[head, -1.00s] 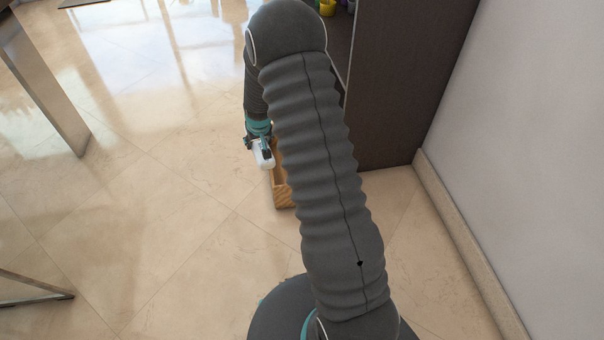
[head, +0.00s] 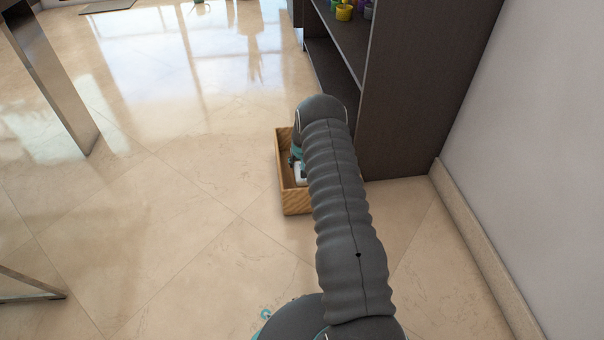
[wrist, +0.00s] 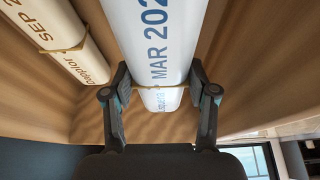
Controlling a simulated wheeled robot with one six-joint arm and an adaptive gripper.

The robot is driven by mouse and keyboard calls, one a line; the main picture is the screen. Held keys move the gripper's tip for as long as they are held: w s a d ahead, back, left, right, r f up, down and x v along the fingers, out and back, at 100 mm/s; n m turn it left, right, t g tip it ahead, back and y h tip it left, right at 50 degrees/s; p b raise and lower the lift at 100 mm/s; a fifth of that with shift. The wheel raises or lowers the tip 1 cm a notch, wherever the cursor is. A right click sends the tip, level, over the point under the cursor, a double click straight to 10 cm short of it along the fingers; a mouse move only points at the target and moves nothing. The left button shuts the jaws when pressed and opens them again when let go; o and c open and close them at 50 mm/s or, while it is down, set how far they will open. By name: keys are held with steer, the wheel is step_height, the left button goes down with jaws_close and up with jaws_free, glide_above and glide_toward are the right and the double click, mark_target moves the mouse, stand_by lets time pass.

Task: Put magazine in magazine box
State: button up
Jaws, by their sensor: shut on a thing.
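A rolled white magazine (wrist: 150,40) with blue "MAR 202" lettering sits between the fingers of my gripper (wrist: 158,82) in the wrist view. My gripper is shut on it. The white end of this magazine also shows in the head view (head: 301,175), inside the outline of the wooden magazine box (head: 298,204). The box's wooden inside (wrist: 50,115) fills much of the wrist view. A second rolled magazine (wrist: 62,38), marked "SEP 2", lies to the left there. My arm hides the right part of the box in the head view.
A dark shelf unit (head: 410,110) stands right behind the box, with small coloured pots (head: 344,11) on it. A white wall (head: 535,150) is at the right. A metal table leg (head: 60,90) is at the left. The tiled floor (head: 170,220) left of the box is clear.

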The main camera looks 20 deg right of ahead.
steer(key=shift+f, duration=2.4)
steer(key=shift+f+b, duration=0.15)
steer(key=shift+b, duration=0.25)
steer(key=o, duration=1.5)
